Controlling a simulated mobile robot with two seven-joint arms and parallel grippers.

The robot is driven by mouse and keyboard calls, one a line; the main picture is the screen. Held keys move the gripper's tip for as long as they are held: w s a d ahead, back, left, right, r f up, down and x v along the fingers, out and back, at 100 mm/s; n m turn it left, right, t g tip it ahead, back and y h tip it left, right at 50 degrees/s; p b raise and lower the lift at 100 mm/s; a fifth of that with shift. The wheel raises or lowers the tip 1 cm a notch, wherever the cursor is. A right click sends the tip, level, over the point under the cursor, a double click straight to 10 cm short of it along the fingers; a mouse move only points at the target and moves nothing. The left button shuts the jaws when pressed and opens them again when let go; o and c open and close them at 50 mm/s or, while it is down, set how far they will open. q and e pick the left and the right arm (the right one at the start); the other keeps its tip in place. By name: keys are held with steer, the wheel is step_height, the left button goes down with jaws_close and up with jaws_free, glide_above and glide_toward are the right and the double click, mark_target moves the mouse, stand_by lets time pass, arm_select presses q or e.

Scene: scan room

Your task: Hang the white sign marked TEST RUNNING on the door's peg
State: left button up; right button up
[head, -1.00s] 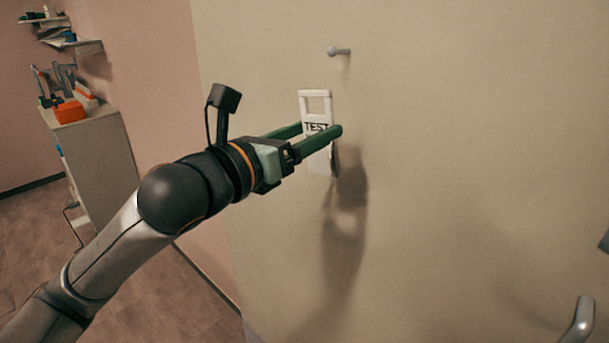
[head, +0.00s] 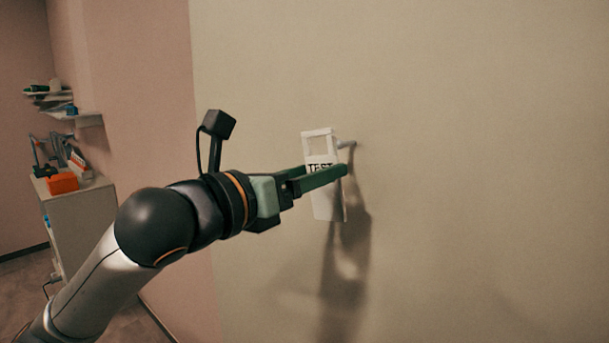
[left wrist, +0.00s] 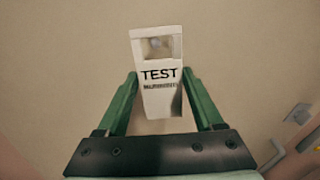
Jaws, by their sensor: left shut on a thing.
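The white sign (head: 326,205) marked TEST is upright, with a smaller, blurred line of text below in the left wrist view (left wrist: 160,98). It has a rectangular opening at its top. My left gripper (head: 325,174) is shut on the sign, one finger at each side edge. The grey peg (head: 347,144) sticks out of the door (head: 450,150), beside the sign's opening in the head view. In the left wrist view the peg's round end (left wrist: 155,43) shows through the opening. I cannot tell whether the peg has entered it. My right gripper is out of view.
A door handle (left wrist: 274,153) shows at the lower right of the left wrist view. A cabinet (head: 85,225) with an orange box (head: 62,183) on it and wall shelves (head: 85,117) stand at the left. The door face around the sign is clear.

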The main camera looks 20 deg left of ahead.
arm_select(q)
steer(key=shift+f+x, duration=0.25)
steer(key=shift+x, duration=0.95)
steer(key=shift+f+x, duration=0.2)
steer(key=shift+x, duration=0.95)
steer(key=shift+f+x, duration=0.25)
steer(key=shift+x, duration=0.95)
steer(key=o, duration=1.5)
